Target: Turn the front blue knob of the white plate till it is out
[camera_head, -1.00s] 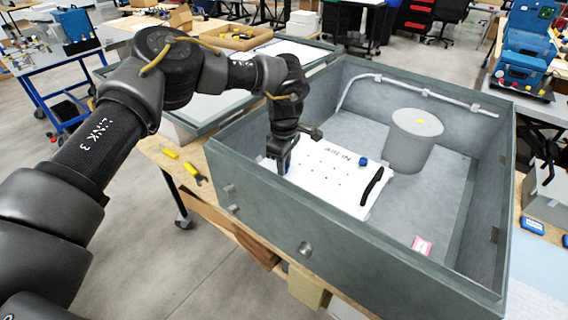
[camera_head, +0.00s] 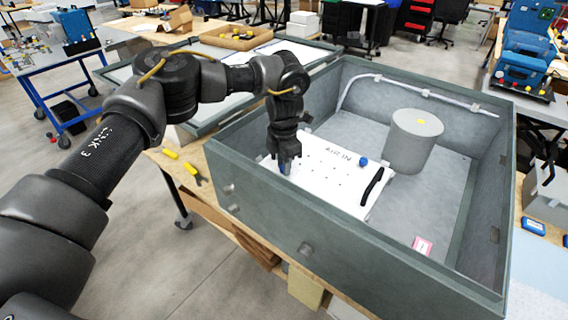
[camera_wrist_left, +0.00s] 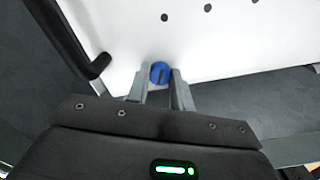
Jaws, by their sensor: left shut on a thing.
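The white plate (camera_head: 325,178) lies inside the grey-green box, with "AIR IN" printed on it and a black handle (camera_head: 372,186) at its right side. The front blue knob (camera_wrist_left: 159,72) sits at the plate's edge in the left wrist view, a slot across its face. My left gripper (camera_wrist_left: 163,80) points down at it, its two fingers shut on the knob's sides. In the head view the left gripper (camera_head: 285,166) mostly hides this knob. The other blue knob (camera_head: 364,161) stands on the plate near the back right, untouched. My right gripper is out of view.
The box's walls (camera_head: 300,225) rise around the plate. A grey cylinder (camera_head: 413,140) stands behind and to the right of it. A pink label (camera_head: 422,246) lies on the box floor. Yellow-handled tools (camera_head: 191,172) lie on the wooden table left of the box.

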